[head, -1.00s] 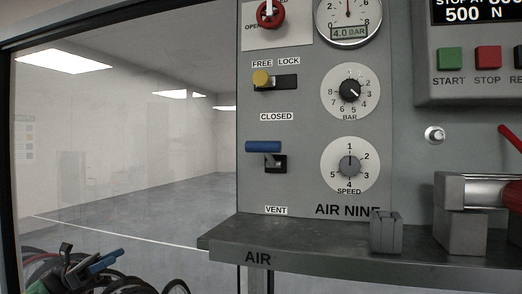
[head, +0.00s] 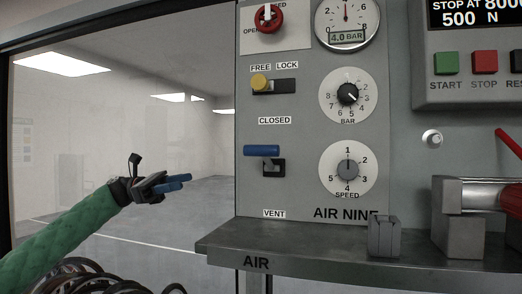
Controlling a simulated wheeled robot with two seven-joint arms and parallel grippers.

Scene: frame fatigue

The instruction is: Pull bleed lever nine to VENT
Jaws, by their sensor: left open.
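The bleed lever (head: 262,150) has a blue bar handle and sits at the upper end of its slot, between the CLOSED label (head: 274,120) above and the VENT label (head: 274,214) below. It is on the grey AIR NINE panel (head: 300,190). My left gripper (head: 188,182), with blue fingers on a green-sleeved arm, is open and empty. In the picture it is left of the lever and a little lower, apart from it. My right gripper does not show.
Above the lever is a yellow FREE/LOCK slider (head: 260,83), at the FREE end. A red valve knob (head: 268,18), a gauge (head: 346,22) and two dials are close by. A grey shelf (head: 330,245) juts out below. Black coiled hoses (head: 75,275) lie lower left.

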